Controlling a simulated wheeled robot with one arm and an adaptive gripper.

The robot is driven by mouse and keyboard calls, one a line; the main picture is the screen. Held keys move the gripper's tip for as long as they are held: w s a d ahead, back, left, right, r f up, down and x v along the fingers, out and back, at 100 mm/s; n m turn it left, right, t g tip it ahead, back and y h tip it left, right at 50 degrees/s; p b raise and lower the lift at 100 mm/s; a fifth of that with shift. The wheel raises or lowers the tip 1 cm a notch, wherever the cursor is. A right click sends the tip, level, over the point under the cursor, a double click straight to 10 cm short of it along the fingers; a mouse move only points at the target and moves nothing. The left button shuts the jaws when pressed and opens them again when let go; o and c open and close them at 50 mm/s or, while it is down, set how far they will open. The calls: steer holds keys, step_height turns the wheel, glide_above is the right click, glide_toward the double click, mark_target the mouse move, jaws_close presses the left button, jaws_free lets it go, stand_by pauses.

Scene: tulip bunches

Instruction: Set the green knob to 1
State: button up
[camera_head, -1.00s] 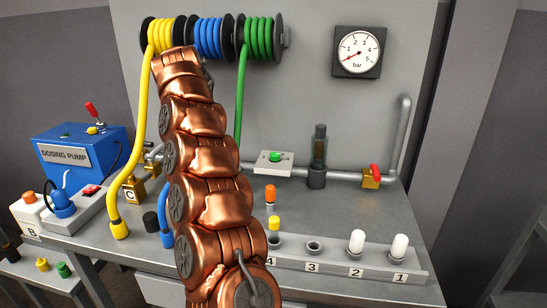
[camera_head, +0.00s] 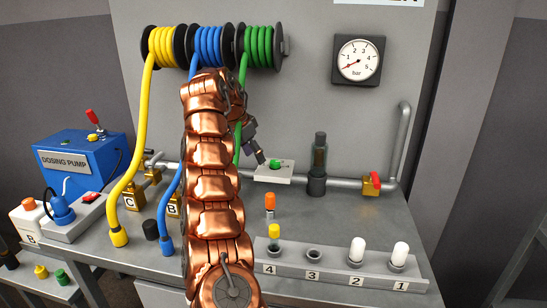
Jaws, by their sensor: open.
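The green knob (camera_head: 275,165) sits on a pale square plate (camera_head: 286,178) on the pipe, at the back of the bench. Any number marks around it are too small to read. My gripper (camera_head: 262,160) comes down from the upper left, just left of the knob, with its tips close to it. I cannot tell whether the tips touch the knob. The jaws are open and hold nothing that I can see. My copper arm hides the bench to the left of the knob.
A dark glass cylinder (camera_head: 319,166) stands right of the knob, then a red-handled valve (camera_head: 371,183). A green hose (camera_head: 241,110) hangs behind my arm. A numbered rack (camera_head: 330,268) lies in front, with an orange-capped vial (camera_head: 270,204) behind it. A gauge (camera_head: 357,60) hangs above.

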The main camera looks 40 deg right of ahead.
steer(key=p, duration=0.3)
glide_above(275, 162)
steer(key=a, duration=0.2)
steer(key=shift+w+d+r, duration=0.1)
steer(key=shift+w, duration=0.1)
steer(key=x, duration=0.2)
steer(key=shift+f+b, duration=0.3)
steer(key=shift+f, duration=0.1)
steer(key=shift+x, duration=1.15)
steer(key=shift+c, duration=0.3)
steer(key=c, duration=1)
steer(key=shift+w, duration=0.1)
steer(key=shift+c, duration=0.5)
steer(key=shift+f, duration=0.15)
